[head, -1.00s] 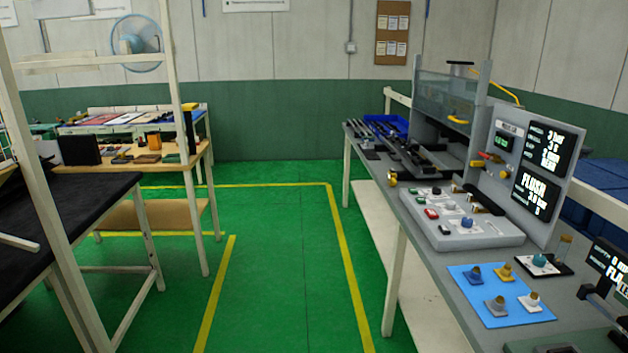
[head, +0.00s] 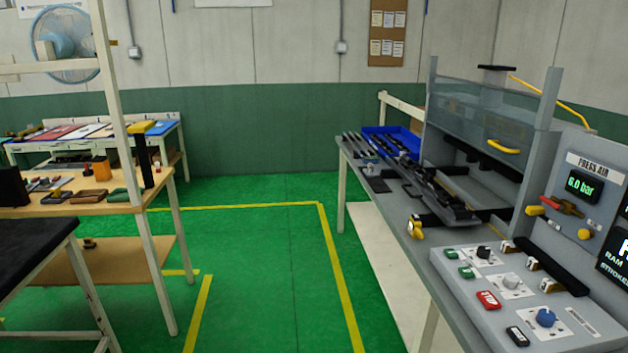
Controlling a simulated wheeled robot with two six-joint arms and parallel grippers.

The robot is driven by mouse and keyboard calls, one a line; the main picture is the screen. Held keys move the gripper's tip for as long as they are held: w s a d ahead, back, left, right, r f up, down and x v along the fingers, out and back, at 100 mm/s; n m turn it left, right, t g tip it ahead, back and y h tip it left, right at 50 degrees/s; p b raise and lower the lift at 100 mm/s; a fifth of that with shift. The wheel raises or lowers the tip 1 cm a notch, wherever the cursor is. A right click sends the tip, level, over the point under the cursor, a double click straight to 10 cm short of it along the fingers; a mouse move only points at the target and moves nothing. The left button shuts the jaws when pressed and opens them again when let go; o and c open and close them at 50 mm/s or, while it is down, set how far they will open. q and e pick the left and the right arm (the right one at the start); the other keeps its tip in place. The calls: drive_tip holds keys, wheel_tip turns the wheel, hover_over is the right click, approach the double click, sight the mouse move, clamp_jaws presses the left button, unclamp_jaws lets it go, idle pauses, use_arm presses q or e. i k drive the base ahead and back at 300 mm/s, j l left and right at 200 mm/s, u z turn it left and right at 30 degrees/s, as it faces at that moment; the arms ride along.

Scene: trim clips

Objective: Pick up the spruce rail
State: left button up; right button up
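Several long dark rails (head: 432,192) lie side by side on the right-hand bench, left of the press with the clear guard. At this size I cannot tell which of them, if any, is the spruce rail. A small dark green piece (head: 124,195) lies on the wooden table at left, but it looks short and flat. Neither of my grippers shows in the head view.
A grey bench (head: 405,235) runs along the right with a press (head: 480,125), a blue bin (head: 393,140) and a control panel (head: 520,300). A wooden table (head: 60,210) and a black-topped table (head: 30,260) stand at left. The green floor (head: 265,270) between is clear.

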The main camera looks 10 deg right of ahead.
sight(427, 179)
drive_tip(key=i+j+z, duration=0.1)
drive_tip(key=i+z, duration=0.25)
drive_tip(key=i, duration=0.2)
drive_tip(key=i+j+z, duration=0.3)
drive_tip(key=i, duration=0.2)
drive_tip(key=i+j+z, duration=0.35)
drive_tip(key=i, duration=0.2)
